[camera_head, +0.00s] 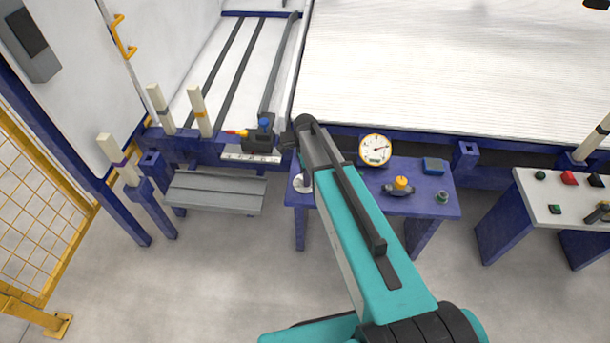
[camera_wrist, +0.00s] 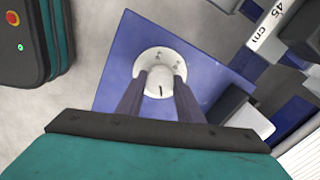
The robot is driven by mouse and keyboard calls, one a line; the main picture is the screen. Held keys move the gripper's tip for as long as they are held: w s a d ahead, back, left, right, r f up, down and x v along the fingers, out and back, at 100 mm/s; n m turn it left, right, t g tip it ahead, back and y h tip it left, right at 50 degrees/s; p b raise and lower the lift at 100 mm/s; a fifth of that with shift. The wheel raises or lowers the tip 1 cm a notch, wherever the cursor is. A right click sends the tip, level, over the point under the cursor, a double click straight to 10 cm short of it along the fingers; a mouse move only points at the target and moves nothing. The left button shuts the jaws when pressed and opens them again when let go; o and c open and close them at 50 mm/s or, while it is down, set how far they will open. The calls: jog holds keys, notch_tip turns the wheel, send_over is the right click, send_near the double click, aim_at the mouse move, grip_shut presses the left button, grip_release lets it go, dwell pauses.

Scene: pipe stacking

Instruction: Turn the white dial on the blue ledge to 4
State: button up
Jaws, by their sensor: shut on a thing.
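The white dial (camera_wrist: 162,60) sits on the blue ledge (camera_wrist: 120,75) in the wrist view. It is round, with small dark marks near its far rim that are too small to read. A short black line shows on its raised middle part. My gripper (camera_wrist: 160,82) reaches in from the bottom, with one dark finger on each side of that middle part, shut on it. In the head view the dial (camera_head: 301,184) shows at the left end of the blue ledge (camera_head: 425,209), partly covered by my arm. My fingers are hidden there.
On the ledge, right of my arm, stand a round gauge (camera_head: 376,149), a dark valve with a yellow knob (camera_head: 401,184), a blue box (camera_head: 433,166) and a small greenish fitting (camera_head: 442,197). A grey bench (camera_head: 215,192) stands left. A ruler (camera_wrist: 272,22) lies nearby.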

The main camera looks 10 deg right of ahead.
jog(key=shift+w+m, duration=0.1)
jog(key=shift+m, duration=0.3)
jog(key=o, duration=1.1)
jog(key=shift+c, duration=0.2)
jog(key=shift+r, duration=0.15)
notch_tip(320, 180, up, 14)
jog(key=shift+f+b, duration=0.2)
jog(key=shift+b, duration=0.15)
